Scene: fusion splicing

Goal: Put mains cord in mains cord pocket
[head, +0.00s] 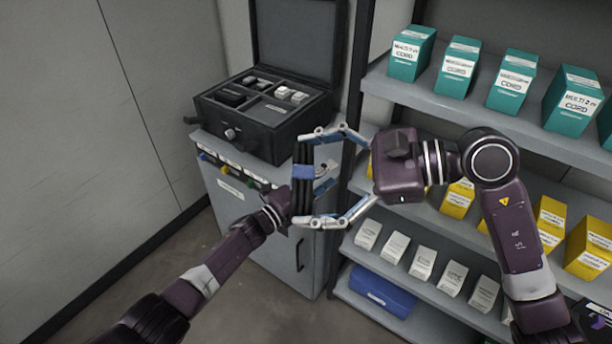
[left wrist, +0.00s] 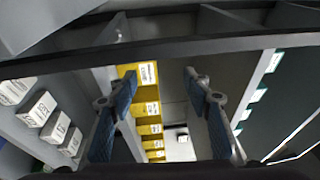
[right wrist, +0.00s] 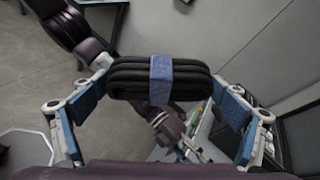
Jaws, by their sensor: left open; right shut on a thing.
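The mains cord (head: 303,194) is a black coiled bundle with a blue band. My right gripper (head: 304,178) is shut on it, one finger at each end, in front of the cabinet and below the case. The right wrist view shows the bundle (right wrist: 125,82) lengthwise between the fingers. My left gripper (head: 322,178) is just behind the cord and partly hidden by it; the left wrist view shows its fingers (left wrist: 160,84) apart and empty. The open black case (head: 262,140) stands on the cabinet, with several compartments holding small items. I cannot tell which is the mains cord pocket.
A grey cabinet (head: 262,215) with coloured tags supports the case. The shelf unit (head: 440,98) at right holds teal boxes (head: 458,66), yellow boxes (head: 550,222), white boxes (head: 424,262) and a blue case (head: 382,290). The case's raised lid (head: 297,40) stands at the back. Floor at left is clear.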

